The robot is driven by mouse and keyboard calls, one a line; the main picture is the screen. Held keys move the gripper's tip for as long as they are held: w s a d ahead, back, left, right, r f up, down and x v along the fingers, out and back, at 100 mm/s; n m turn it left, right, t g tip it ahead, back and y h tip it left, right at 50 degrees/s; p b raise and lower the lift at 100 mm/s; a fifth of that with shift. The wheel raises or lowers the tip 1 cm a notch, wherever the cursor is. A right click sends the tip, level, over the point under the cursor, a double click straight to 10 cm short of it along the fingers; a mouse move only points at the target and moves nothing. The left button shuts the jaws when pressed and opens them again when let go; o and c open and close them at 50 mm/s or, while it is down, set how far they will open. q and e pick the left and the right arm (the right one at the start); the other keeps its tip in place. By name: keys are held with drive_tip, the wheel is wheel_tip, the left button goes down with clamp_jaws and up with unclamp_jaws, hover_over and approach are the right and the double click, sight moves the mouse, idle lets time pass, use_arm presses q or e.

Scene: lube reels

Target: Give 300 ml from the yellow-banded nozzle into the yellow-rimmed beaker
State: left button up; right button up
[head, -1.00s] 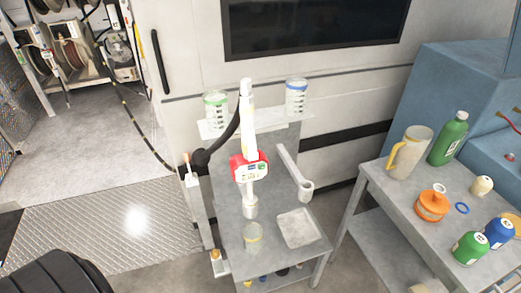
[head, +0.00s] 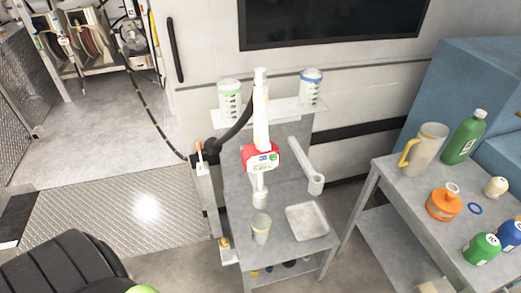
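The yellow-rimmed beaker (head: 261,232) stands upright on the grey stand at the middle of the head view. A white nozzle with a red meter (head: 261,158) is upright above it, its grey tip (head: 260,198) pointing down and close over the beaker. A black hose (head: 236,132) bends from the nozzle down to a black fitting on the left. The digits on the meter and the beaker's fill level are too small to read. No yellow band is clear on the nozzle itself. Neither gripper's fingers show.
A green-rimmed beaker (head: 229,99) and a blue-rimmed beaker (head: 311,88) stand on the upper shelf (head: 275,118). A square tray (head: 307,222) lies right of the yellow-rimmed beaker. The right table (head: 395,185) holds a jug (head: 425,150), bottles and an orange can (head: 443,204).

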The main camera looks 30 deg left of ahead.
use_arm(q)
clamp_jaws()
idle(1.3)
